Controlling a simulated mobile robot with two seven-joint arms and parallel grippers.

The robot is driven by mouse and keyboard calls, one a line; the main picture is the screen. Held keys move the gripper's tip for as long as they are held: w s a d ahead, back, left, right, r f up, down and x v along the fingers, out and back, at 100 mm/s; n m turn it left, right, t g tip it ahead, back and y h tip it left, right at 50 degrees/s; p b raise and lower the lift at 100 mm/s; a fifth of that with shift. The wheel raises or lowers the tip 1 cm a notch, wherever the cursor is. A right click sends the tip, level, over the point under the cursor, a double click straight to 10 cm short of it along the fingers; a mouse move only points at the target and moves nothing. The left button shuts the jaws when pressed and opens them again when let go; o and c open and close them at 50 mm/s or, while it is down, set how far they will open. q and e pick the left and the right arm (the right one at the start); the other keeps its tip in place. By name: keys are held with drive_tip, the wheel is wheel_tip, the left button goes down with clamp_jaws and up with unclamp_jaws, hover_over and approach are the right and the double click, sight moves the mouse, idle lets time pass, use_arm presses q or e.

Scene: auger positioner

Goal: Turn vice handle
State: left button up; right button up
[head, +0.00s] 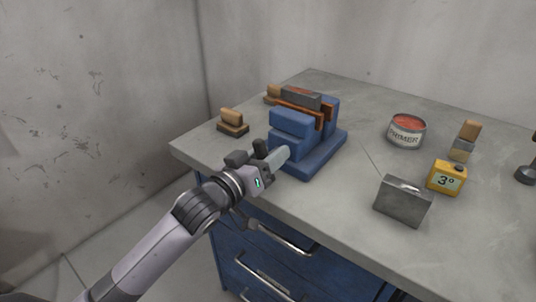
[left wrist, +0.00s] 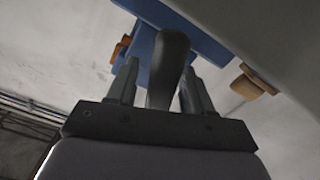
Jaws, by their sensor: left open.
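A blue bench vice (head: 312,158) stands near the left front edge of the grey worktop, with a grey and orange-brown piece (head: 301,97) between its jaws. My left gripper (head: 276,157) is at the near side of the vice. In the left wrist view, a dark grey rounded vice handle (left wrist: 169,60) stands between the two open fingers of my left gripper (left wrist: 158,82). Gaps seem to show on both sides of the handle; contact cannot be told. The blue vice body (left wrist: 202,37) is beyond it. In the head view the gripper largely hides the handle. My right gripper is not in view.
A wooden-handled brush or block (head: 232,120) lies left of the vice. A primer can (head: 406,131), a yellow gauge (head: 446,177), a grey metal box (head: 403,201) and a small stacked block (head: 466,140) stand to the right. Blue drawers with metal handles (head: 283,238) are below.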

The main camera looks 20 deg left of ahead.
use_arm(q)
clamp_jaws()
